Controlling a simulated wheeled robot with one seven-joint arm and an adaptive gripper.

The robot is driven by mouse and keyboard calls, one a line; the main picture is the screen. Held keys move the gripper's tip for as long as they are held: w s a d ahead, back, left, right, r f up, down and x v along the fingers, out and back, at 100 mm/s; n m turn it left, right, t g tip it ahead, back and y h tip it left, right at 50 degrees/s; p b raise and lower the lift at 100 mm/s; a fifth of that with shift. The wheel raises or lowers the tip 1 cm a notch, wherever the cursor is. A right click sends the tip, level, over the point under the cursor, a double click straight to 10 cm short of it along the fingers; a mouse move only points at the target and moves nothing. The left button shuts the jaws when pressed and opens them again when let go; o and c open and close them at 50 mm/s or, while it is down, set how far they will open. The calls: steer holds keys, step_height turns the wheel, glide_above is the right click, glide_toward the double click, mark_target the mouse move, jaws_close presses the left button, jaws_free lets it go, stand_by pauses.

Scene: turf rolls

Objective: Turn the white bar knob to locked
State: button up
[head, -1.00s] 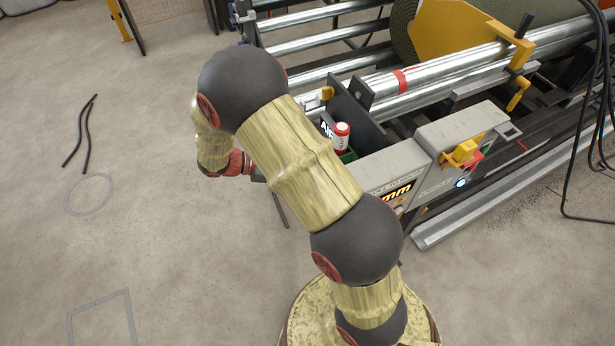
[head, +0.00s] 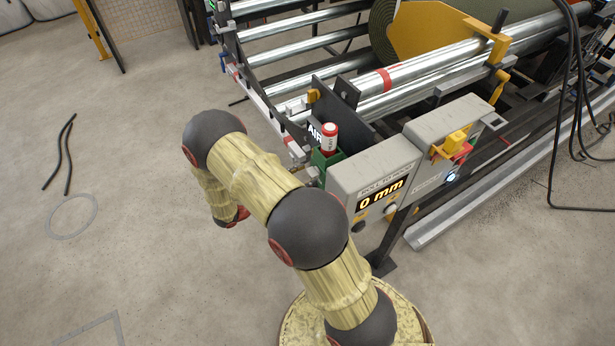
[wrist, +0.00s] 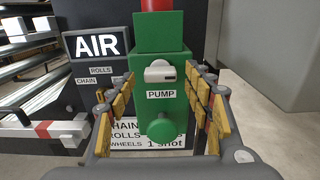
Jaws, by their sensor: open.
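A short white bar knob (wrist: 160,72) lies about level on the front of a green pump box (wrist: 160,40), just above a PUMP label. A round green knob (wrist: 161,127) sticks out below that label. My gripper (wrist: 162,78) is open and empty. Its yellow-padded fingers frame the bar knob in the wrist view, one on each side, and no contact shows; the remaining gap is hard to judge. In the head view the green box (head: 326,160) is partly visible, but its front knob cannot be made out. My gripper is hidden by my arm there.
An AIR sign (wrist: 97,42) stands left of the box, and a red and white can (head: 330,138) sits on top. A grey console (head: 375,170) reading 0 mm stands to the right. Metal rollers (head: 300,48) lie behind. Open floor (head: 130,200) is at left.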

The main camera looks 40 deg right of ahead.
steer(key=shift+x, duration=0.85)
steer(key=c, duration=0.3)
steer(key=c, duration=0.8)
steer(key=shift+c, duration=0.3)
